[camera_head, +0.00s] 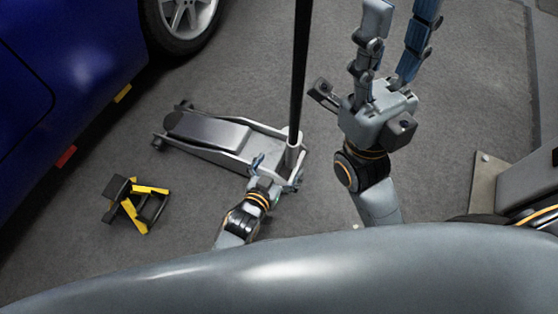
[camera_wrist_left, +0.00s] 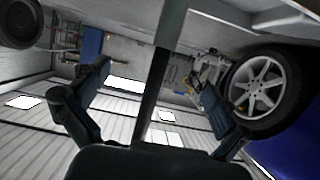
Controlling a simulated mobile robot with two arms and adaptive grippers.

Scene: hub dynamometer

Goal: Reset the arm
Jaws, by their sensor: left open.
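My left gripper (camera_head: 274,173) is low near the floor jack, its arm coming up from the lower left. Its fingers are open and spread. The jack's tall dark handle (camera_head: 298,80) stands in a light socket beside them. In the left wrist view, the handle (camera_wrist_left: 150,110) passes between the open fingers (camera_wrist_left: 152,92), with no clear contact. The floor jack (camera_head: 205,135) lies on the grey floor, its saddle end toward the left. My right gripper (camera_head: 392,40) points up in the head view, fingers apart and empty, tips near or past the top edge.
A blue car (camera_head: 70,90) with a silver wheel (camera_head: 185,15) stands at the left. Yellow-and-black chocks (camera_head: 138,205) lie on the floor left of my left arm. A grey machine base (camera_head: 490,185) is at the right. Floor beyond the jack is clear.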

